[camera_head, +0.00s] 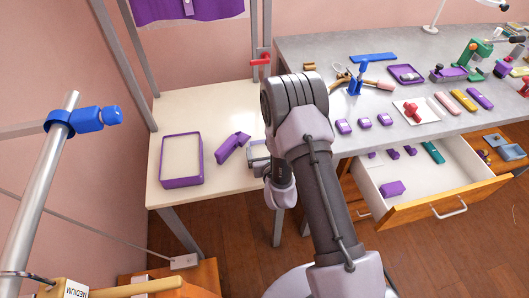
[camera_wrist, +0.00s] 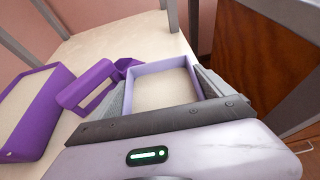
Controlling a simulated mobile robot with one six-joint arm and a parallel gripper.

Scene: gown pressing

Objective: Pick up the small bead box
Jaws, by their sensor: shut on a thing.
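My gripper (camera_wrist: 164,92) is shut on a small open-topped lilac box with a pale inside, which I take for the small bead box (camera_wrist: 160,68). In the wrist view the box sits between the two grey fingers, its near side close to the gripper body. In the head view my gripper (camera_head: 258,158) is at the right edge of the cream table (camera_head: 190,205), and my arm and fingers mostly hide the box. I cannot tell whether the box touches the tabletop.
A larger purple tray (camera_head: 164,184) and a purple angled piece (camera_head: 232,148) are left of my gripper on the cream table. The grey bench (camera_head: 330,55), crowded with tools and small boxes, stands to the right. Its open drawer (camera_head: 440,172) juts out below.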

